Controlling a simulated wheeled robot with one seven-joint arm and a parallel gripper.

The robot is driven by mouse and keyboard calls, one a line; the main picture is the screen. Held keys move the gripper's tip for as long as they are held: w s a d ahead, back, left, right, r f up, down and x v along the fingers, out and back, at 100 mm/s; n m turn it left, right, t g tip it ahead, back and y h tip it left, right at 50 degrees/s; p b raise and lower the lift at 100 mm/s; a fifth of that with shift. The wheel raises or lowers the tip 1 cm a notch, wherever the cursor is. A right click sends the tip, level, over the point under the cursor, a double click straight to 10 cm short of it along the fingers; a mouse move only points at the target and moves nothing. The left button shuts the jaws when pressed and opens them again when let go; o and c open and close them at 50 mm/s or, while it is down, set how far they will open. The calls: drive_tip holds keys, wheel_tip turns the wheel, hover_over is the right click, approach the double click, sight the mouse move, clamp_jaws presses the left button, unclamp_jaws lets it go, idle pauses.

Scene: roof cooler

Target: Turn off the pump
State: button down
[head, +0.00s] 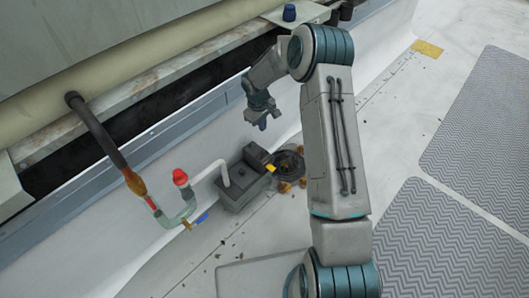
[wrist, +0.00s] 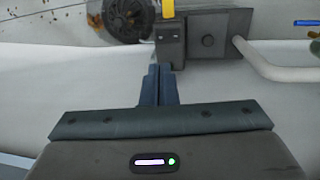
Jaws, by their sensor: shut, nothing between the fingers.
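The pump is a dark grey box (head: 238,186) on the white floor by the low wall, with a raised block at its end and a white pipe bending out of it. A yellow tab (head: 270,168) sits at its right end. In the wrist view the pump (wrist: 222,32) is at the top, and the yellow tab (wrist: 167,10) is cut by the top edge. My gripper (head: 262,124) hangs above and a little right of the pump. Its two blue fingers (wrist: 158,72) are together and empty, pointing at the block beside the tab; contact cannot be told.
A round dark drain (head: 290,163) with leaves lies right of the pump. A red-capped fitting (head: 180,177), a blue valve handle (head: 201,218) and a brown hose (head: 100,130) stand left. Grey patterned mats (head: 460,240) lie on open floor at right.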

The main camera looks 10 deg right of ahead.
sight(265, 152)
drive_tip(key=shift+w+a+f, duration=0.1)
drive_tip(key=shift+w+f, duration=0.1)
drive_tip(key=shift+f, duration=0.4)
drive_tip(key=shift+w+a+f, duration=0.1)
drive_tip(key=shift+w+f, duration=0.05)
drive_tip(key=shift+f, duration=0.4)
drive_tip(key=shift+d, duration=0.1)
drive_tip(key=f+b, duration=0.2)
drive_tip(key=f, duration=0.2)
drive_tip(key=d+f+b, duration=0.1)
drive_tip(key=f+b, duration=0.1)
drive_tip(key=f, duration=0.3)
drive_tip(key=w+f+b, duration=0.1)
drive_tip(key=f+b, duration=0.1)
drive_tip(key=f, duration=0.3)
drive_tip(key=shift+d, duration=0.15)
drive_tip(key=shift+r, duration=0.1)
